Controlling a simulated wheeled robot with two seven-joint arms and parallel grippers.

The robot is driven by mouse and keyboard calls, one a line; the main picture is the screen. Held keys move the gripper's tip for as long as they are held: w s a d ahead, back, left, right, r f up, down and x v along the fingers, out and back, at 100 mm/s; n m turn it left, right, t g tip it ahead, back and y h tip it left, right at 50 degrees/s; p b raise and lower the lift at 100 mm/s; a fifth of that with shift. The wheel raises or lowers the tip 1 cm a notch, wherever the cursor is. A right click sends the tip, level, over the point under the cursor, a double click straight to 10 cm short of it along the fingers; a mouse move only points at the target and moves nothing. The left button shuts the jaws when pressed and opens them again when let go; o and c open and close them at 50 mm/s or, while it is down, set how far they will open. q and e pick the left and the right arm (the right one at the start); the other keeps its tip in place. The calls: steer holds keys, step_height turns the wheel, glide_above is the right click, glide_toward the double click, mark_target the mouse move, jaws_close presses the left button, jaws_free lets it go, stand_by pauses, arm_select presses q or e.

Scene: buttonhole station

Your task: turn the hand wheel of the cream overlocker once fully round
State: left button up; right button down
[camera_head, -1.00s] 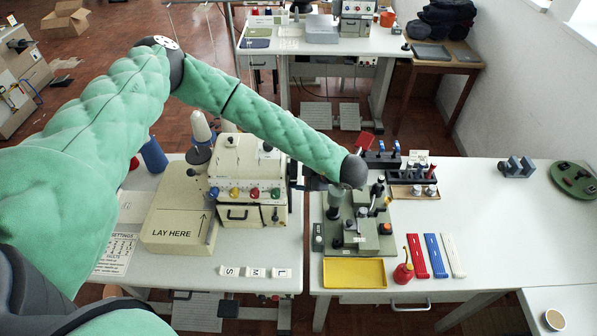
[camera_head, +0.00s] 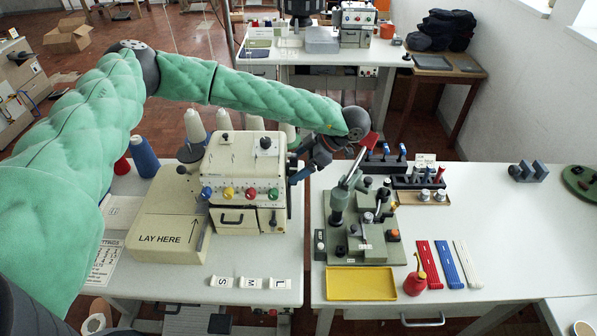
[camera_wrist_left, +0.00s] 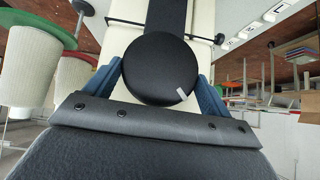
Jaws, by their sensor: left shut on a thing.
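The cream overlocker (camera_head: 243,160) stands on the left table, with a row of coloured knobs on its front. Its black hand wheel (camera_wrist_left: 160,68) fills the middle of the left wrist view as a round disc, with a short white mark at its lower right. My left gripper (camera_head: 297,175) is at the overlocker's right side, coming from the right. In the left wrist view its blue fingers (camera_wrist_left: 160,82) lie on both sides of the wheel, shut on it. In the head view the wheel is largely hidden by the gripper. My right gripper is out of view.
A cream "LAY HERE" box (camera_head: 165,236) adjoins the overlocker on the left; thread cones (camera_head: 195,126) stand behind. Right of a narrow gap, a green press station (camera_head: 360,230) stands close to my arm, with a red-tipped lever (camera_head: 362,150). A yellow tray (camera_head: 361,284) lies in front.

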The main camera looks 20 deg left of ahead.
arm_select(q)
steer(key=m+g+p, duration=0.1)
steer(key=g, duration=0.1)
steer(key=w+m+g, duration=0.1)
steer(key=m+g, duration=0.1)
steer(key=g, duration=0.1)
steer(key=shift+w+a+f+h+p, duration=0.1)
steer(key=shift+a+f+h+p, duration=0.05)
steer(key=shift+h+p, duration=0.25)
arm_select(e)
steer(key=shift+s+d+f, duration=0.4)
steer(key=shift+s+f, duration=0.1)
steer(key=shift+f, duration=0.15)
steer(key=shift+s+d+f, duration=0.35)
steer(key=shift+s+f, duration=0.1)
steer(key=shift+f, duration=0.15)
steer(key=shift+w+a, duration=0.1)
arm_select(q)
steer(key=o, duration=0.9)
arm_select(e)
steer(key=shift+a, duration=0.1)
arm_select(q)
steer(key=shift+w, duration=0.15)
